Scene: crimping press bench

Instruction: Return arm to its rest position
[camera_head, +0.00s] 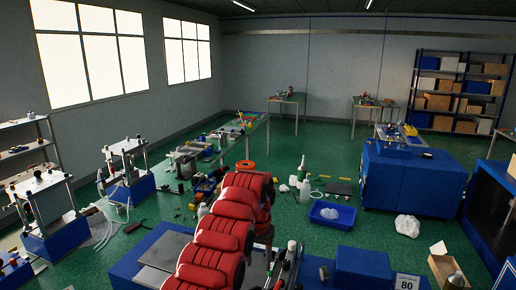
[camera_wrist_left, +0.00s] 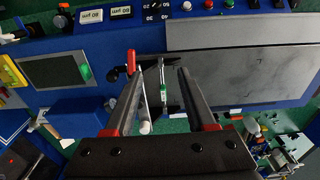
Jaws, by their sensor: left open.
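My left arm (camera_head: 218,237), in ribbed red covers, rises from the bottom middle of the head view and bends over above the blue bench. My left gripper (camera_wrist_left: 160,85) hangs over the bench with its two fingers spread apart. A thin white and green piece (camera_wrist_left: 163,75) and a red-ended lever (camera_wrist_left: 131,62) show in and near the gap between the fingers. I cannot tell their distance from the fingers, but nothing looks clamped. In the head view the gripper (camera_head: 281,266) is small and partly hidden by the arm. My right gripper is not in view.
The blue press bench (camera_head: 125,268) has a grey plate (camera_wrist_left: 245,65), a screen (camera_wrist_left: 57,70) and buttons. Behind it stand a blue cabinet (camera_head: 412,182), a blue bin (camera_head: 332,214), a white bag (camera_head: 407,225) and a cardboard box (camera_head: 442,268). Green floor is open beyond.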

